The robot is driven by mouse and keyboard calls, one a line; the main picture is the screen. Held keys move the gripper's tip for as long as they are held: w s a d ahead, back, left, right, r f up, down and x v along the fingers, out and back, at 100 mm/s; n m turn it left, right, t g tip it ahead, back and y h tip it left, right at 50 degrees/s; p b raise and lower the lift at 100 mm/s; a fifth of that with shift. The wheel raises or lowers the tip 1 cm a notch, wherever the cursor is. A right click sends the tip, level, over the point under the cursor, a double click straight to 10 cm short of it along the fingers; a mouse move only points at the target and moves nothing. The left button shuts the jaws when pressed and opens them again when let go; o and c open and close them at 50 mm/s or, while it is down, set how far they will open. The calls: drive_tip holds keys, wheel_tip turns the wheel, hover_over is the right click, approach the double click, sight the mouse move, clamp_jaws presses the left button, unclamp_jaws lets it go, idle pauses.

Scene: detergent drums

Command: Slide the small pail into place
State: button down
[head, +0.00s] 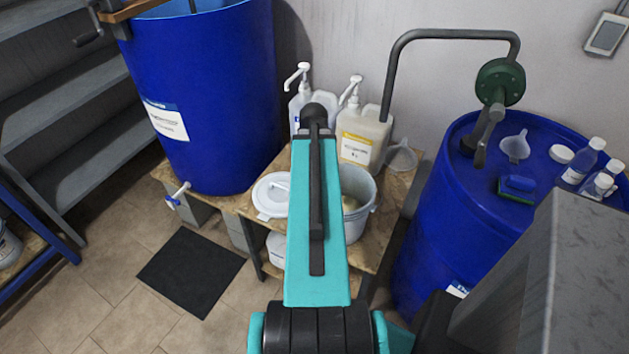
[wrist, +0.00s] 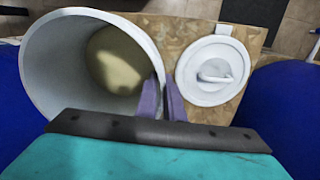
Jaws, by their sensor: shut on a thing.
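The small pail (head: 361,223) is open, round and pale grey, and stands on the wooden bench, partly behind my arm in the head view. In the wrist view the pail (wrist: 42,75) fills the left side, with something pale beige at its bottom. My gripper (wrist: 163,92) has purple fingers, one inside the pail and one outside, shut on its wall near the rim. In the head view my arm hides the gripper. A white round lid with a handle (wrist: 213,70) lies flat on the bench, apart from the fingers; it also shows in the head view (head: 268,197).
The wooden bench (head: 379,250) also carries pump bottles (head: 362,137) and a grey funnel (head: 401,158) behind the pail. Blue drums stand left (head: 215,90) and right (head: 432,225). A hand pump (head: 500,82) rises from the right drum. A dark mat (head: 190,272) lies on the floor.

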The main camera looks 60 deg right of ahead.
drive_tip(key=c, duration=1.8)
unclamp_jaws()
drive_tip(key=shift+r, duration=0.1)
wheel_tip(320, 180, up, 14)
drive_tip(key=b, duration=0.1)
drive_tip(key=shift+f+b, duration=0.2)
drive_tip(key=shift+b, duration=0.1)
drive_tip(key=w+a+f+n+g+y, duration=0.1)
drive_tip(key=w+a+f+n, duration=0.45)
drive_tip(key=a+f, duration=0.75)
drive_tip(key=w+a+f+n+g, duration=0.1)
drive_tip(key=w+a+f+n, duration=0.4)
drive_tip(key=a+f, duration=0.8)
drive_tip(key=s+a+f+n+g, duration=0.2)
drive_tip(key=s+a+f+n, duration=0.2)
drive_tip(key=a+f, duration=0.6)
drive_tip(key=s+a+f+n+g+h, duration=0.1)
drive_tip(key=s+a+f+n, duration=0.2)
drive_tip(key=s+a+f, duration=0.6)
wheel_tip(320, 180, down, 3)
drive_tip(key=shift+s+a+n+g, duration=0.25)
drive_tip(key=shift+a+n+g, duration=0.1)
drive_tip(key=shift+a+g, duration=0.1)
